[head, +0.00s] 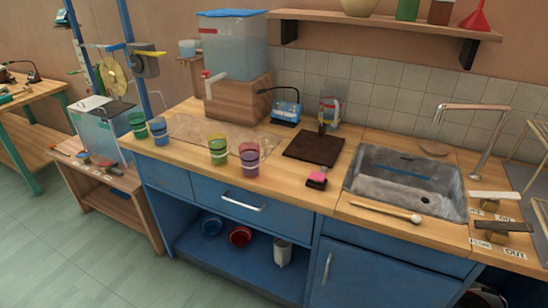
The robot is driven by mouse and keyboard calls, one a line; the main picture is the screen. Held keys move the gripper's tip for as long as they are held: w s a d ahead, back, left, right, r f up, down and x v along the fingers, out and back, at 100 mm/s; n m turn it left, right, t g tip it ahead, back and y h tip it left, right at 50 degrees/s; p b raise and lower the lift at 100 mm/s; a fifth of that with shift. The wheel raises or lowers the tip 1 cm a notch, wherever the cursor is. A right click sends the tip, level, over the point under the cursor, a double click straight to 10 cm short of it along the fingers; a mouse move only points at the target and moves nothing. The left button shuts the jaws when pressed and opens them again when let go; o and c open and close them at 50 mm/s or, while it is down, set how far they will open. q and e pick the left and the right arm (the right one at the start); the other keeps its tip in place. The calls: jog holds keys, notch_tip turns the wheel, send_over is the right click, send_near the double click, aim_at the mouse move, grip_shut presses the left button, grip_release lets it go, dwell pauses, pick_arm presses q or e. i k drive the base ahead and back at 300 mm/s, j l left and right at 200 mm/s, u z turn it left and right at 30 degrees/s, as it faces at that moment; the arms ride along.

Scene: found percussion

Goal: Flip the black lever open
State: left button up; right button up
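The black lever (503,227) sits on a brass-coloured valve block at the right end of the wooden counter, in front of the sink's right corner. It lies roughly flat, pointing left and right in the picture. White labels lie around its base; one reads "OUT" (515,253). A similar white lever (495,195) sits on its own brass block just behind it, with small labels beside it. Neither of my grippers shows in the head view, so nothing is seen touching the lever.
The metal sink (405,185) and its tall faucet (478,130) are left of and behind the levers. A mallet (388,211) lies at the sink's front edge. A wire rack (535,155) stands at the right edge. A dark, unclear shape (482,298) shows below the counter.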

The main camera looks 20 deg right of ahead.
aim_at(502, 227)
jog(key=z, duration=2.15)
